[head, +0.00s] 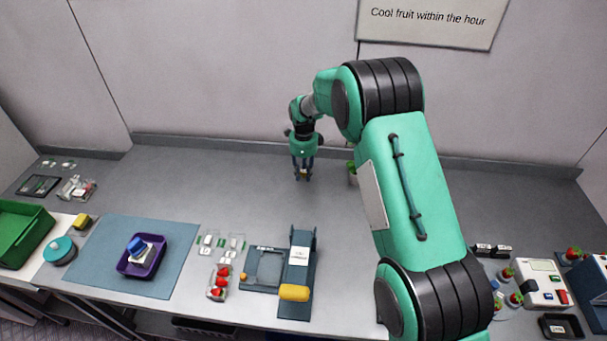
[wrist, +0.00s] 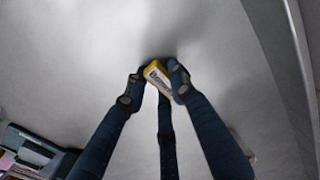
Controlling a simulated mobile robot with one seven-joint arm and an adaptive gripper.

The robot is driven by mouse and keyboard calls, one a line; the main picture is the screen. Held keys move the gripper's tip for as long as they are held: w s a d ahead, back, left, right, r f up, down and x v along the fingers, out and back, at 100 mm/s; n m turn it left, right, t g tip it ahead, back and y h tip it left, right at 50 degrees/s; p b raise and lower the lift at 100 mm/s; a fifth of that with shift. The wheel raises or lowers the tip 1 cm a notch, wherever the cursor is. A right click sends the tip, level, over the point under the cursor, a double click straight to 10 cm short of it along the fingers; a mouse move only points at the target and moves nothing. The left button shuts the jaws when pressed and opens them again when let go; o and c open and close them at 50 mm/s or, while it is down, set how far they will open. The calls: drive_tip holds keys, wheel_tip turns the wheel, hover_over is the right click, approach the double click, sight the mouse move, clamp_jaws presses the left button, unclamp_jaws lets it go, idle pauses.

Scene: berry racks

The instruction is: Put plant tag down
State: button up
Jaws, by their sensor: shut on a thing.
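My gripper (head: 303,170) points down over the bare back middle of the grey bench. In the wrist view, my gripper (wrist: 155,88) is shut on the plant tag (wrist: 157,72), a small yellow and white piece with dark lettering. The tag sits between the fingertips, and the fingers cover part of it. In the head view, only a small yellowish bit shows at the fingertips. I cannot tell whether the tag touches the bench.
A small potted plant (head: 352,171) stands to the right, partly behind my arm. A blue mat (head: 100,257) with a purple tray (head: 127,268), a strawberry punnet (head: 216,293) and a dark blue stand (head: 298,309) lie towards the front.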

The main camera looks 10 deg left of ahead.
sight(304, 172)
drive_tip(key=shift+f, duration=0.15)
drive_tip(key=o, duration=0.8)
drive_tip(key=shift+c, duration=0.2)
wheel_tip(304, 172, up, 12)
drive_tip(key=p, duration=0.2)
drive_tip(key=shift+r, duration=0.2)
idle(0.6)
